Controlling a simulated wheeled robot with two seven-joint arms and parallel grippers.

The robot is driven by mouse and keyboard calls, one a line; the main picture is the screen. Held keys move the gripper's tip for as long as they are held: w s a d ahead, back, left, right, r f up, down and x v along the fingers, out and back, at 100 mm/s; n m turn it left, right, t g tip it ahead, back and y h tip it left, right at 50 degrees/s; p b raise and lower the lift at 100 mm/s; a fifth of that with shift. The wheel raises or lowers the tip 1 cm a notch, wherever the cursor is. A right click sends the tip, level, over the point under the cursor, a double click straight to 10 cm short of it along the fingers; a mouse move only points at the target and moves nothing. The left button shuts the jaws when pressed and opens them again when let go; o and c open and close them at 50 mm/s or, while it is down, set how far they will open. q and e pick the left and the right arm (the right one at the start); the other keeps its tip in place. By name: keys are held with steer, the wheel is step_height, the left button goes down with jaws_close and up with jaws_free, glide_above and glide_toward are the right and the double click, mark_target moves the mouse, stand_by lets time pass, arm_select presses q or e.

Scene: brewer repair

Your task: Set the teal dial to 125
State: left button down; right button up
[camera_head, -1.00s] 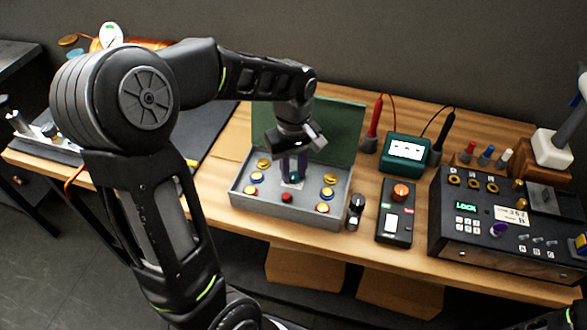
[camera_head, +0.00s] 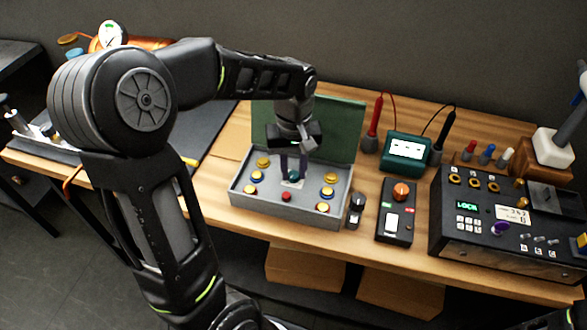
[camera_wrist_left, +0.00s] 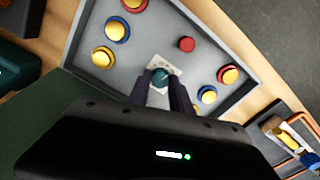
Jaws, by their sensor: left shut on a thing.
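The teal dial (camera_head: 294,175) sits on a pale scale plate (camera_head: 291,184) in the middle of the grey box (camera_head: 290,211). In the left wrist view the dial (camera_wrist_left: 160,77) shows between my fingertips, with part of the pale plate (camera_wrist_left: 166,62) beyond it. My left gripper (camera_head: 293,173) reaches down from above and is shut on the dial, one finger on each side. The plate's numbers and the dial's pointer are too small or covered to read. My right gripper does not show.
Yellow buttons (camera_head: 263,162) and a red button (camera_head: 287,197) surround the dial inside the box. The green lid (camera_head: 335,130) stands open behind. A black knob (camera_head: 356,204), an orange-knobbed box (camera_head: 397,226), a teal meter (camera_head: 405,151) and a black console (camera_head: 500,250) stand to the right.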

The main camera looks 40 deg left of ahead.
mark_target(294, 174)
arm_select(q)
steer(key=shift+m, duration=1.3)
steer(key=c, duration=1.2)
jaws_free()
steer(key=shift+o, duration=0.2)
steer(key=shift+r+b, duration=0.6)
steer(key=shift+r, duration=3.35)
